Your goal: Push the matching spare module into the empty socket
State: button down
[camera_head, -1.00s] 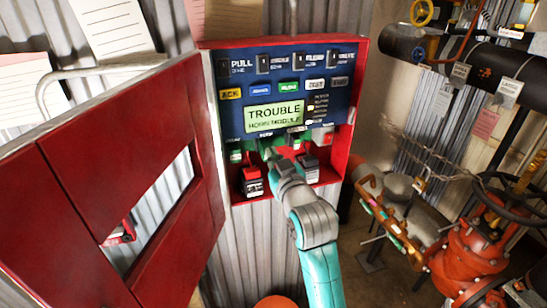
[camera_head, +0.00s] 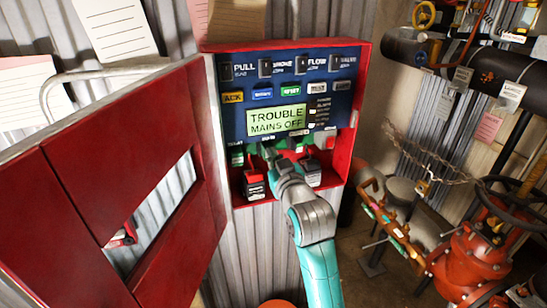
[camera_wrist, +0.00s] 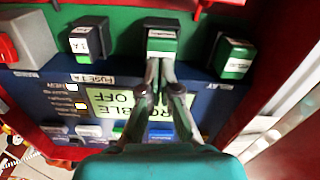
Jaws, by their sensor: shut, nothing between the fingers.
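My gripper (camera_head: 268,150) is at the module row below the panel's display. In the wrist view my gripper (camera_wrist: 160,62) is shut, with its tips at the lower edge of a green module (camera_wrist: 161,42) and nothing between them. That module sits in the row; I cannot tell its exact depth. A green-faced module (camera_wrist: 235,58) is beside it at the "RELAY" label, and a dark module with a white label (camera_wrist: 88,40) is on the other side. Two spares, one red and black (camera_head: 253,184) and one partly hidden by my arm (camera_head: 311,172), stand on the ledge below.
The display (camera_head: 277,120) reads "TROUBLE MAINS OFF". A red switch block (camera_head: 324,140) is at the row's right end. The red cabinet door (camera_head: 120,190) stands open at left. Red valve pipework (camera_head: 470,250) fills the lower right. The red cabinet edge flanks the row.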

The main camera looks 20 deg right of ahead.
jog(key=shift+s, duration=0.1)
jog(key=s, duration=1.5)
jog(key=s+f+g, duration=0.2)
jog(key=s+f, duration=1.4)
jog(key=f, duration=0.4)
jog(key=s+f, duration=0.2)
jog(key=s, duration=0.9)
jog(key=s+f+m+g, duration=0.1)
jog(key=s+f, duration=0.1)
jog(key=s, duration=1)
jog(key=shift+f, duration=0.35)
